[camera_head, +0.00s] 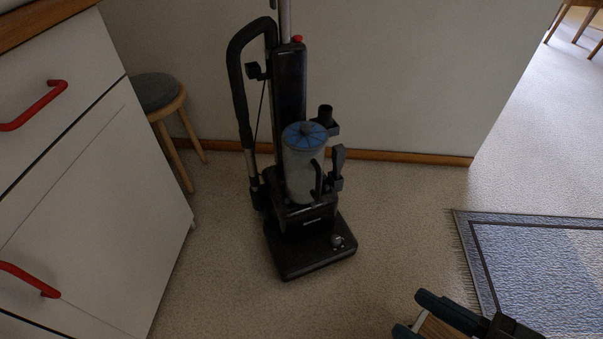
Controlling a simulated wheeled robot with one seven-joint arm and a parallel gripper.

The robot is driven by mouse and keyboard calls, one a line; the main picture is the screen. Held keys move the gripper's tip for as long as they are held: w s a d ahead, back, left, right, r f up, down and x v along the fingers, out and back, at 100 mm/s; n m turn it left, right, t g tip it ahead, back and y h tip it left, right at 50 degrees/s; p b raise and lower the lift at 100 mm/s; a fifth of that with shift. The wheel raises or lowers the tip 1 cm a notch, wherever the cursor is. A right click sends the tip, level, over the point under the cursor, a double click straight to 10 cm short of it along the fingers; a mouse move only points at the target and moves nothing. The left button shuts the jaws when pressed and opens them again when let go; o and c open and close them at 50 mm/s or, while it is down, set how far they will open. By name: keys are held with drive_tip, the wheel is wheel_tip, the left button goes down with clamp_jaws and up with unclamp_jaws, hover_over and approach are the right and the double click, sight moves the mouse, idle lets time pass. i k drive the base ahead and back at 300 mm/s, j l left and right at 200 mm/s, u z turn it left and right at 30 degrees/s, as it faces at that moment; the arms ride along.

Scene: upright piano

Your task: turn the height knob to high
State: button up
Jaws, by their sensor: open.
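A black upright vacuum cleaner (290,165) stands on the carpet near the wall. A small greyish round knob (338,241) sits on top of its floor head, at the right side; I take this as the height knob. Its pointer and markings are too small to read. My gripper (412,312) is in the bottom right of the view, open, with dark teal fingers. It is apart from the vacuum, to the right of and nearer than the floor head. I see nothing between the fingers but floor and a brown patch.
A white cabinet (90,200) with red handles stands at left, with a round stool (157,92) behind it. A fringed blue-grey rug (540,265) lies at right. The carpet between vacuum and rug is clear. A pale wall (410,80) stands behind the vacuum.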

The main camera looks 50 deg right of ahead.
sight(335, 240)
drive_tip(key=l+u, duration=0.35)
drive_tip(key=l, duration=0.15)
drive_tip(key=l+u, duration=0.4)
drive_tip(key=l, duration=0.15)
drive_tip(key=l+u, duration=0.35)
drive_tip(key=l, duration=0.15)
